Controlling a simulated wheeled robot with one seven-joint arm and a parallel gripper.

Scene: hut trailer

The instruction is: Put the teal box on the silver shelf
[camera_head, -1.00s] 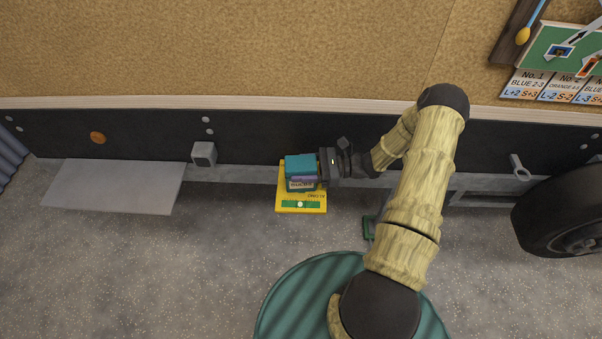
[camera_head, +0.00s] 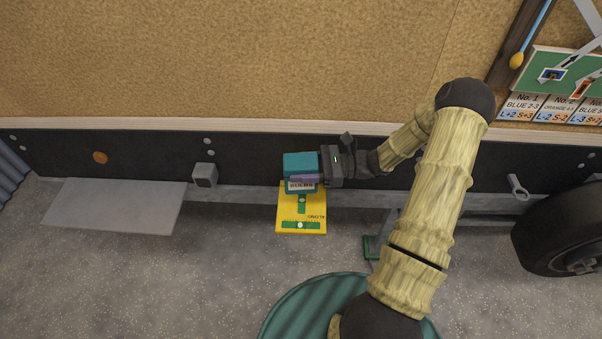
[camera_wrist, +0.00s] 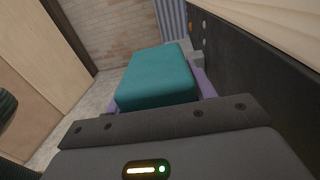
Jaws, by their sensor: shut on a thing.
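The teal box (camera_head: 299,164) is held at the tip of my gripper (camera_head: 312,177), above the far part of a yellow board in the head view. Its label is partly readable on the side. In the wrist view the teal box (camera_wrist: 158,78) lies between purple finger pads that show at its edges, so the gripper is shut on it. The silver shelf (camera_head: 116,205) is the flat grey plate low on the dark panel at left. The box and gripper are well to the right of it, apart from it.
The yellow board (camera_head: 302,222) with green level strips is below the box. A grey square block (camera_head: 205,175) sticks out between the box and the shelf. A black wheel (camera_head: 565,235) is at right. A cork wall (camera_head: 220,60) rises behind.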

